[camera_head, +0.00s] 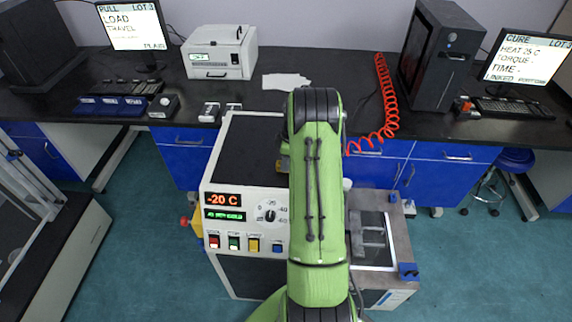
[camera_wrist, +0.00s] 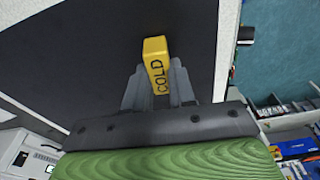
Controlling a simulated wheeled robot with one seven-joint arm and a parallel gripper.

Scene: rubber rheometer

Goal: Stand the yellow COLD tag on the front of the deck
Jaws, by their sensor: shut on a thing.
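The yellow COLD tag (camera_wrist: 156,62) is a small block with dark lettering. In the wrist view, my gripper (camera_wrist: 158,84) is shut on it, with a grey finger on each side. The tag is over a dark flat surface (camera_wrist: 90,50) with a pale edge; whether they touch cannot be told. In the head view, my green arm reaches over the white unit with a black top (camera_head: 245,150) and hides my gripper. A steel-edged deck (camera_head: 400,235) with a white plate and grey fixture lies right of the arm, partly hidden by it.
A back bench holds a white instrument (camera_head: 219,52), a black computer tower (camera_head: 440,55), monitors and a coiled red cable (camera_head: 385,110). A blue stool (camera_head: 515,160) stands right.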

